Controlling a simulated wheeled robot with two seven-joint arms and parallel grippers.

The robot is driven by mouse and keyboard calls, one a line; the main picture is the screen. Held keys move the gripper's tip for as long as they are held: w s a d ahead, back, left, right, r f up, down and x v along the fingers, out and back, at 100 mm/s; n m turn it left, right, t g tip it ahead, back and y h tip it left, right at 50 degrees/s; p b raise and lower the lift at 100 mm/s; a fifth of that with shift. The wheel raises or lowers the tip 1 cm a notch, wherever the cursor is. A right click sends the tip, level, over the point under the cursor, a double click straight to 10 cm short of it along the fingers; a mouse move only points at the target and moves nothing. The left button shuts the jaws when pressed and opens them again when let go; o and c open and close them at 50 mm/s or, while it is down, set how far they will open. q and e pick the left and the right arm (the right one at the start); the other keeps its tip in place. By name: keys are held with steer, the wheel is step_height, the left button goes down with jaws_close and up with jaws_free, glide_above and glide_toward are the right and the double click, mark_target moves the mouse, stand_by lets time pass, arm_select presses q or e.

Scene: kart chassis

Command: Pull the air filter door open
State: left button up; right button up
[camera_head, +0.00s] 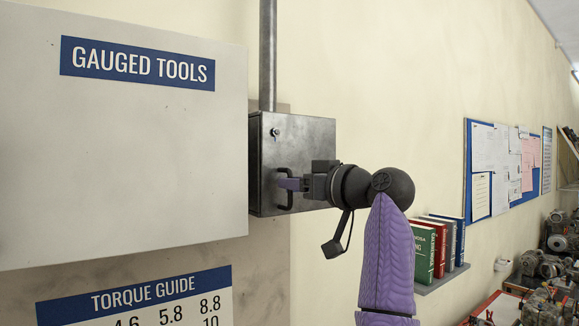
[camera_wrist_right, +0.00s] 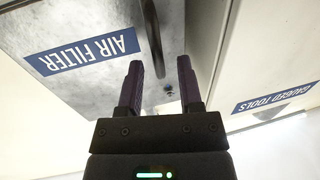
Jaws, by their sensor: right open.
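The air filter box (camera_head: 310,135) is a grey metal cabinet on the wall, and its door looks shut. In the right wrist view its door (camera_wrist_right: 95,20) carries a blue AIR FILTER label (camera_wrist_right: 82,52). A dark bar handle (camera_head: 285,172) stands on the door; it also shows in the right wrist view (camera_wrist_right: 152,38). My right gripper (camera_head: 289,184) is at the handle with its fingers open. In the right wrist view the fingers (camera_wrist_right: 158,72) lie on either side of the handle's end; contact is not clear. My left gripper is not in view.
A large pale GAUGED TOOLS cabinet (camera_head: 130,160) stands close on the left of the box. A vertical pipe (camera_head: 267,55) rises from the box top. A shelf with several books (camera_head: 440,250) and a notice board (camera_head: 505,170) are on the right wall.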

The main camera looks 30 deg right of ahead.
steer(key=shift+p+x, duration=0.3)
steer(key=shift+x, duration=0.75)
jaws_close()
stand_by(0.6)
